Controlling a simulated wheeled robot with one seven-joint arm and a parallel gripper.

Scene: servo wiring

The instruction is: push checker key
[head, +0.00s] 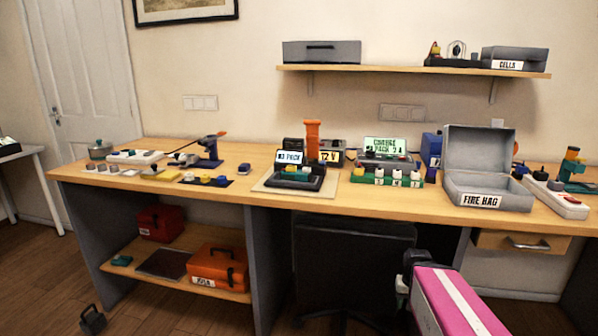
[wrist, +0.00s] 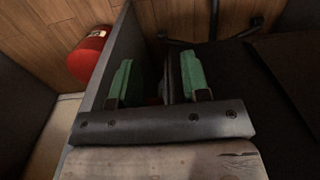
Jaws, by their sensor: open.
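A dark device with a small lit display reading "NO PACK" (head: 289,158) sits on a pale mat on the bench in the head view. It looks like the checker, though no label confirms this. A single key cannot be made out at this size. My pink arm link shows at the lower right of the head view.
The bench (head: 250,160) also holds a device with a green screen (head: 385,147) and an open grey case labelled "FIRE BAG" (head: 487,190). A dark chair (head: 350,245) stands under the bench. A red cylinder (wrist: 90,55) and dark panel (wrist: 117,50) are near my gripper.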

